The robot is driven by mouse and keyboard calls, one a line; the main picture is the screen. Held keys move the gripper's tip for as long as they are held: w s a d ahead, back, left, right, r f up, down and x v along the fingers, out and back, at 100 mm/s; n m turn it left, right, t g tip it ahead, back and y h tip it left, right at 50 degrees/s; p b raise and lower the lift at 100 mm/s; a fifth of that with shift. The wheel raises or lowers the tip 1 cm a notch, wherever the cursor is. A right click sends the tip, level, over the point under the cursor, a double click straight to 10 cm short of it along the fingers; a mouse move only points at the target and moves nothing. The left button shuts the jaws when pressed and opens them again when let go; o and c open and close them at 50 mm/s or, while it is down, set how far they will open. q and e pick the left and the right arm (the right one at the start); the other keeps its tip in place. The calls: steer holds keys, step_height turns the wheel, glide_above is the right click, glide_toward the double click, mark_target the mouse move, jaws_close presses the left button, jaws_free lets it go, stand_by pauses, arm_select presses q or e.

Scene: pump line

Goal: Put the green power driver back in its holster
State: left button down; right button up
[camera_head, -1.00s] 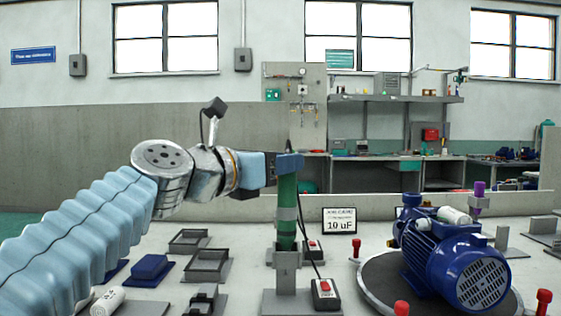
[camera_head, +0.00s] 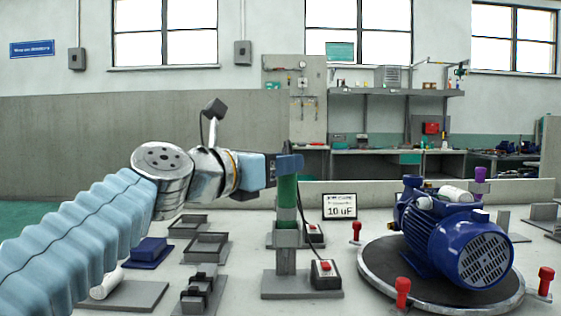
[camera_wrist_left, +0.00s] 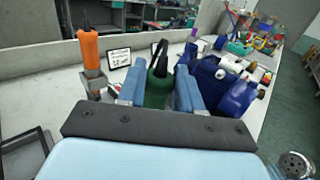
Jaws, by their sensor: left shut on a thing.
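The green power driver (camera_head: 287,192) stands upright in the head view, its cable hanging at its right. My left gripper (camera_head: 290,162) is shut on its top part. The driver's lower end is hidden in the grey holster (camera_head: 286,238) on its post. In the left wrist view the driver (camera_wrist_left: 158,90) is between the two blue fingers of my left gripper (camera_wrist_left: 160,88). Whether it sits fully down I cannot tell. My right gripper is not in view.
A blue motor (camera_head: 455,245) lies on a round turntable (camera_head: 375,285) at the right, with red knobs around it. A red-button box (camera_head: 325,274) is beside the holster base. An orange driver (camera_wrist_left: 90,50) stands close by. Grey trays (camera_head: 207,247) lie at the left.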

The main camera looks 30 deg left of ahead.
arm_select(q)
steer(key=shift+f+b, duration=0.3)
steer(key=shift+f, duration=0.15)
steer(key=c, duration=0.7)
jaws_free()
steer(key=shift+v, duration=3)
